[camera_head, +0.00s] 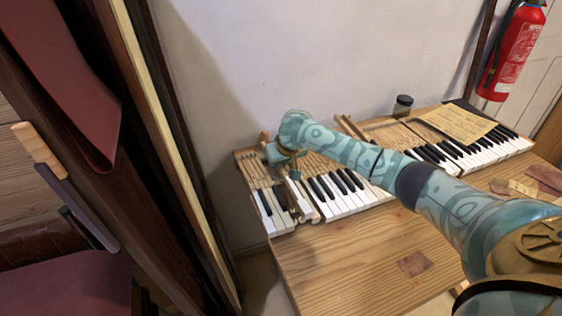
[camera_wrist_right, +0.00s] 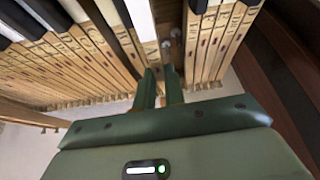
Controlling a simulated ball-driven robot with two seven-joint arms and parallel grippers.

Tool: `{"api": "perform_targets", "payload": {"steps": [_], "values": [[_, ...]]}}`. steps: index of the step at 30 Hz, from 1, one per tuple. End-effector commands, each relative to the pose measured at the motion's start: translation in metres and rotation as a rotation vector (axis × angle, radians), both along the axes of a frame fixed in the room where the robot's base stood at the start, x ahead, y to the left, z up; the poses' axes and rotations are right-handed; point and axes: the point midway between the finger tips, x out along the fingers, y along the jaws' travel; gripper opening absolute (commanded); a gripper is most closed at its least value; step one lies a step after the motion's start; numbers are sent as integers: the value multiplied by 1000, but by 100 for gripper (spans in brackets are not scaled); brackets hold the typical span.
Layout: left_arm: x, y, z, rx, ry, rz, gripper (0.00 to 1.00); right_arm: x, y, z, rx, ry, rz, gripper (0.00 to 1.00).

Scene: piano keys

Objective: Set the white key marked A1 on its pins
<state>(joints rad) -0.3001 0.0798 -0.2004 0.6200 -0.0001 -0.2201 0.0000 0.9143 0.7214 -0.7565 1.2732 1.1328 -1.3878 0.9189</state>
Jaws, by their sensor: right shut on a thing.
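The keyboard (camera_head: 345,187) lies along the back of the wooden bench. My right gripper (camera_head: 290,172) is over its left part, among the wooden key shafts. In the right wrist view my right gripper (camera_wrist_right: 163,88) is shut on a key with a white top and pale wooden shaft, the white key (camera_wrist_right: 142,22). My left gripper is not in view.
Neighbouring keys (camera_wrist_right: 208,40) stand close on both sides of the gap. A small dark jar (camera_head: 403,106) and a yellowed sheet (camera_head: 458,124) are at the back right. Wood pieces (camera_head: 525,188) lie at the right. The bench front (camera_head: 350,262) is mostly clear.

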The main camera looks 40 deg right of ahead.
Motion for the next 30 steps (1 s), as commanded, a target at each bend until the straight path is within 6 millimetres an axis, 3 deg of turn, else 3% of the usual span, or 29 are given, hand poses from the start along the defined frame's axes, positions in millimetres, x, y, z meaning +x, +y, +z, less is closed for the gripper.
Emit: {"api": "perform_targets", "payload": {"steps": [30], "values": [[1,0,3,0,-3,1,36,0,1,-8,1,1,0,0]]}}
